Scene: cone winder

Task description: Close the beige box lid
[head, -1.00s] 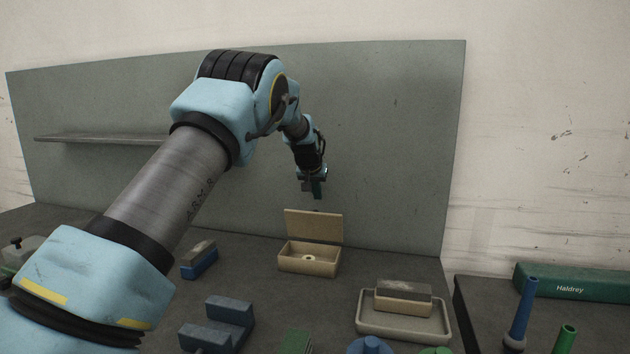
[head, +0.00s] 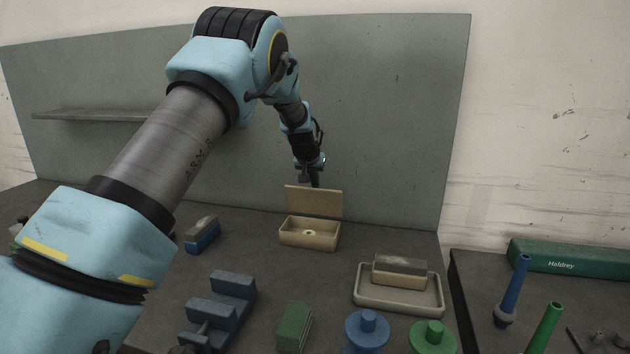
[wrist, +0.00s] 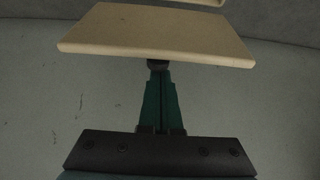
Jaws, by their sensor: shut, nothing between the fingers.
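The beige box (head: 308,237) stands on the bench near the back panel, with a small round pale piece inside. Its beige lid (head: 315,202) is open and stands nearly upright at the box's rear edge. My gripper (head: 315,183) is at the top of the lid, its lower end partly hidden behind it. In the wrist view the lid (wrist: 155,35) spans the top of the picture, and my gripper's green fingers (wrist: 158,75) are shut together, empty, just below its edge. I cannot tell whether they touch it.
A tray (head: 398,303) holding a two-tone block stands to the right front. A blue-based block (head: 202,236) is at left, and a blue stepped block (head: 220,305) is in front. Blue (head: 367,330) and green (head: 433,337) flanged pieces are at the front edge.

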